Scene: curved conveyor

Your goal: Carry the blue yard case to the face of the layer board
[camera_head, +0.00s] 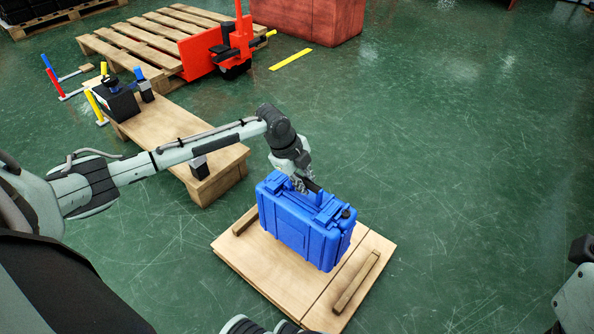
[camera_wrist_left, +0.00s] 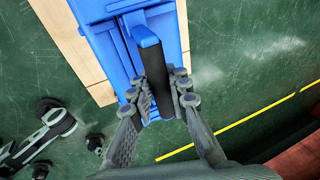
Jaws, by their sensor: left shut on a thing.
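The blue yard case (camera_head: 298,228) is upright, with a dark handle on top. The layer board (camera_head: 258,272) is a pale wooden panel on the green floor, with two wooden strips on it. The case is over the middle of the board between the strips; I cannot tell whether it touches the face. My left gripper (camera_head: 304,184) is above the case, shut on its dark handle. The left wrist view shows the fingers (camera_wrist_left: 165,100) on both sides of the handle, with the blue case (camera_wrist_left: 110,12) beyond.
A long wooden bench (camera_head: 165,128) with a black box (camera_head: 118,104) stands at left. Behind it are a wooden pallet (camera_head: 150,35), a red pallet truck (camera_head: 215,50) and a reddish block (camera_head: 305,18). The floor right of the board is clear.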

